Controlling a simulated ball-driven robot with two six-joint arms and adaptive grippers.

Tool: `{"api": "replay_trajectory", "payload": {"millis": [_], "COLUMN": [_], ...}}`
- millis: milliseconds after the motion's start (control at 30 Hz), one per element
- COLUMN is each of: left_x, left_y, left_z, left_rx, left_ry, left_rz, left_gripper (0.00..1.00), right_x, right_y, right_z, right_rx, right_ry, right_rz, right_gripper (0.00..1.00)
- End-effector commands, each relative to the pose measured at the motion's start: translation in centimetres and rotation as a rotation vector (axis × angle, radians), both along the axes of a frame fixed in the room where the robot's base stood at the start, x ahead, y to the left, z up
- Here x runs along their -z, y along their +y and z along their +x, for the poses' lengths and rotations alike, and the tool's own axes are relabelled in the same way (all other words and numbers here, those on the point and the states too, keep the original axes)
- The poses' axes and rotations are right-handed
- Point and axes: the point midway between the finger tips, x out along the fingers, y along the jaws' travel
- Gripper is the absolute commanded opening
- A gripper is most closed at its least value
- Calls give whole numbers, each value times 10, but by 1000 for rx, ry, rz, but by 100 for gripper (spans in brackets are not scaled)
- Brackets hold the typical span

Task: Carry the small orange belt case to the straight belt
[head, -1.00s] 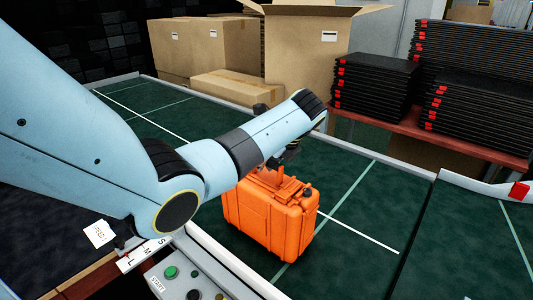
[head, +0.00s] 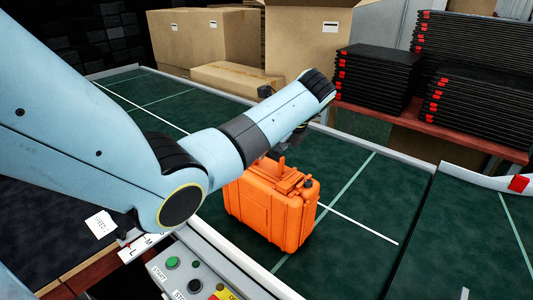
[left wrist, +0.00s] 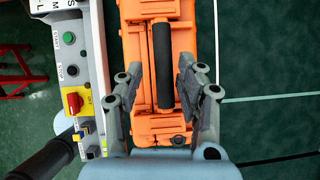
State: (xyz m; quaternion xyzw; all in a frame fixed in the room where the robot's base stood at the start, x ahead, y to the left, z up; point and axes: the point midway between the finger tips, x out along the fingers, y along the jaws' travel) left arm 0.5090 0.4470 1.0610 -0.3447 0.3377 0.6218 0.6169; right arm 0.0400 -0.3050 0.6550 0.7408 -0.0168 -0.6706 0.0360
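The orange case (head: 270,208) stands upright on the green belt (head: 345,225), near the belt's front rail. In the left wrist view the case (left wrist: 143,127) shows from above, with its dark handle (left wrist: 163,65) running lengthwise. My left gripper (left wrist: 164,82) is open over the case, its two fingers on either side of the handle with gaps between. In the head view my left arm hides most of that gripper. My right gripper is not in view.
A control box (head: 190,278) with buttons sits by the belt's front rail, close to the case. Cardboard boxes (head: 305,45) and stacked black trays (head: 375,85) stand behind the belt. Another belt section (head: 470,235) lies at the right, past a seam.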

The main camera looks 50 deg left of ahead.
Motion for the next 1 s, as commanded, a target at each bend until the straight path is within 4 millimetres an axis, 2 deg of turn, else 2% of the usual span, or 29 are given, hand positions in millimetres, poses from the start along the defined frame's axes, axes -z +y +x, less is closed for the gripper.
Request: {"api": "replay_trajectory", "payload": {"millis": [200,400,600,1000], "left_x": [-43,-70,-78,-78], "left_y": [-28,-45,-49,-49], "left_z": [1,1,0,0], "left_rx": [2,0,1,0], "left_ry": [-5,-2,1,0], "left_rz": [0,-1,1,1], "left_gripper": [37,37,37,37], "right_x": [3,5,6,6], "right_y": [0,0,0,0], "right_z": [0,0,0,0], "right_rx": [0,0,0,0], "right_ry": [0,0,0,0], "right_rz": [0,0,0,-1], "right_gripper": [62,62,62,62]}}
